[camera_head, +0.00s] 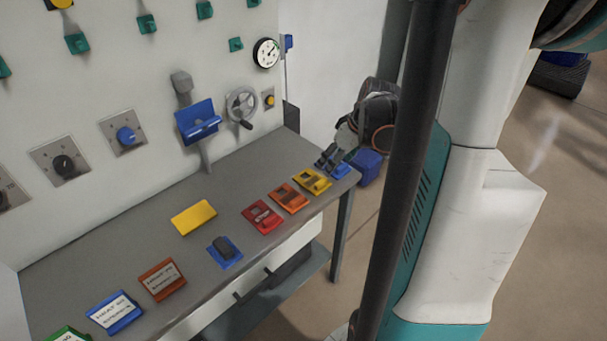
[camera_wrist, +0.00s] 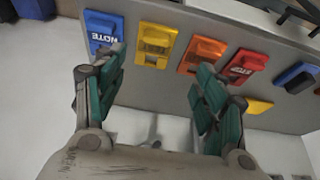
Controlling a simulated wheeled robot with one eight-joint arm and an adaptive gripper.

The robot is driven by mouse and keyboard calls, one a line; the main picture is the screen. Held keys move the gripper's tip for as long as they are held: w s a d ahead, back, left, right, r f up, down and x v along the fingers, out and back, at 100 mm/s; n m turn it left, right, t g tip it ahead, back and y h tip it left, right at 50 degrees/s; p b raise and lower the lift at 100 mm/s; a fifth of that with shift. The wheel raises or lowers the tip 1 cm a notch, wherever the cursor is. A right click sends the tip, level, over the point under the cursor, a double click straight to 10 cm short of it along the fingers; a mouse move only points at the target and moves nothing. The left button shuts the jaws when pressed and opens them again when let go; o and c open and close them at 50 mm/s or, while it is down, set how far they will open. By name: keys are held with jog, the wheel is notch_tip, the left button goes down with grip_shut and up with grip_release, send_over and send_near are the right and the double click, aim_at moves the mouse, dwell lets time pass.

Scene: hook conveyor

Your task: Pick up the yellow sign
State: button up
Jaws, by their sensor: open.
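A yellow sign (camera_head: 312,181) with a raised grip lies on the grey table near its right end, between an orange sign and a blue sign. In the wrist view this yellow sign (camera_wrist: 155,45) lies ahead of my fingers, between their tips in the picture. My gripper (camera_head: 330,158) is above the right end of the table, beside the blue sign there. In the wrist view my gripper (camera_wrist: 160,62) is open with nothing between its fingers. A plain flat yellow plate (camera_head: 194,217) lies farther left on the table; it partly shows in the wrist view (camera_wrist: 257,106).
The grey table (camera_head: 150,232) also carries an orange sign (camera_head: 288,198), a red sign (camera_head: 262,216), a blue sign (camera_head: 340,170) and several others to the left. A wall panel with a blue holder (camera_head: 198,122), handwheel (camera_head: 241,103) and knobs stands behind. A blue bin (camera_head: 369,166) stands beyond the right end.

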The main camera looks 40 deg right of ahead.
jog(key=b, duration=0.3)
send_over(322, 185)
jog(key=s, duration=0.2)
notch_tip(322, 185, down, 8)
jog(key=shift+f, duration=0.1)
jog(key=b+x, duration=0.2)
jog(key=x, duration=0.1)
jog(key=b+x, duration=0.1)
jog(key=shift+s+d+f, duration=0.25)
jog(key=shift+w+f+b, duration=0.25)
jog(key=shift+f+b, duration=0.05)
jog(key=shift+f, duration=0.15)
jog(key=shift+r, duration=0.1)
jog(key=shift+s, duration=0.1)
jog(key=c, duration=1.3)
